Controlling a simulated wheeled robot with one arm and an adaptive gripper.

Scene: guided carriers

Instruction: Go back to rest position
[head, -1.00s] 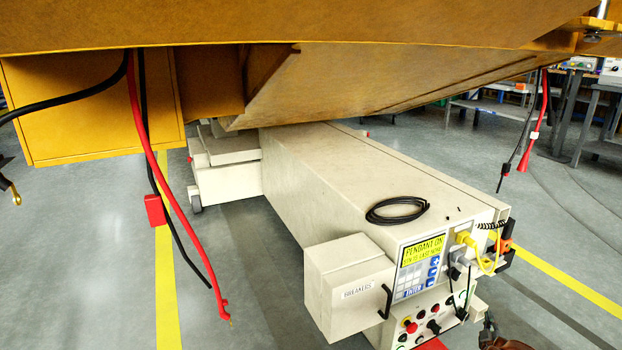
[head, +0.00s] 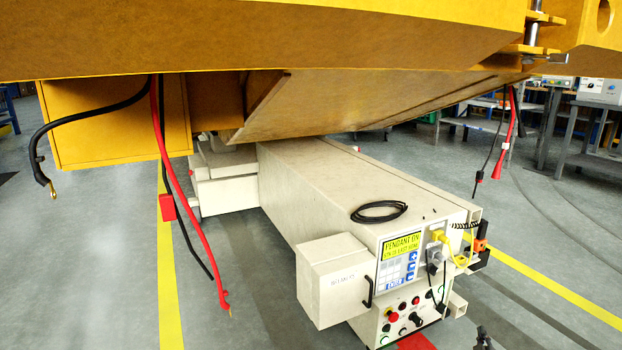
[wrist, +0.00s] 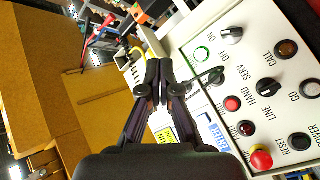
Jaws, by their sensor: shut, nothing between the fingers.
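My gripper (wrist: 152,82) is shut with nothing between its fingers. In the wrist view it shows from behind, its tips in front of the beige carrier's control panel (wrist: 255,65), which carries knobs, lit buttons and a red mushroom button. I cannot tell the exact gap, but no contact is visible. In the head view a small dark piece (head: 484,338) at the bottom edge may be the tip of my gripper; the rest of the arm is out of frame. The same panel (head: 405,318) shows below the pendant screen (head: 401,244).
A yellow structure (head: 250,42) hangs overhead across the head view. Red and black cables (head: 185,200) dangle from it at left. A breaker box (head: 333,283) juts from the beige carrier (head: 330,185). Grey floor is open at right, with workbenches (head: 595,160) behind.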

